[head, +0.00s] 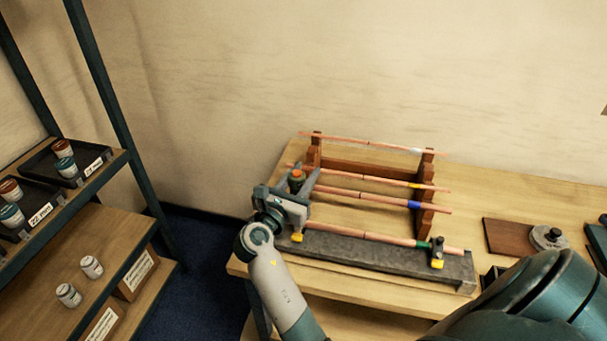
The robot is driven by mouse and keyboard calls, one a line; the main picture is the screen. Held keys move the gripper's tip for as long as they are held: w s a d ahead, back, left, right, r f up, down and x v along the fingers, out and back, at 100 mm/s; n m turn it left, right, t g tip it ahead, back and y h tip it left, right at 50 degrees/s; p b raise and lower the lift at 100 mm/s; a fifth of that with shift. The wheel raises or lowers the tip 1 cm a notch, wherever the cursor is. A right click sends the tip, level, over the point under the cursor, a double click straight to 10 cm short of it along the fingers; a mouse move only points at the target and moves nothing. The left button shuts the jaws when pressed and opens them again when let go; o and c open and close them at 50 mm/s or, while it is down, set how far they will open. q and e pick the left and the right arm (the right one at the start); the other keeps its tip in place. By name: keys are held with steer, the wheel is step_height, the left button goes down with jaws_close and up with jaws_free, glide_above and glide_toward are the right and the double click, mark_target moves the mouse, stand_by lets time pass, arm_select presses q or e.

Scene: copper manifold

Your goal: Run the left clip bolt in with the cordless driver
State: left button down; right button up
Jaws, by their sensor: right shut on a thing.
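My right gripper (302,177) is over the left end of the grey bar (390,262), shut on a small dark tool with an orange top (297,174), apparently the cordless driver. Most of the tool is hidden by the fingers. The left clip (297,237), yellow, shows just below the gripper on the bar. Its bolt is hidden, and I cannot tell whether the tool touches it. The right clip (437,262), yellow with a dark upright bolt, sits at the bar's right end. A copper pipe (350,232) with a green band lies along the bar between the clips. My left gripper is not in view.
Behind the bar, several copper pipes with coloured bands rest on a brown wooden rack (425,220). A brown board (508,237) and a round grey item (548,238) lie to the right on the bench (500,190). A shelf (100,240) with jars and trays stands left.

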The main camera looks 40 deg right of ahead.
steer(key=shift+r, duration=3)
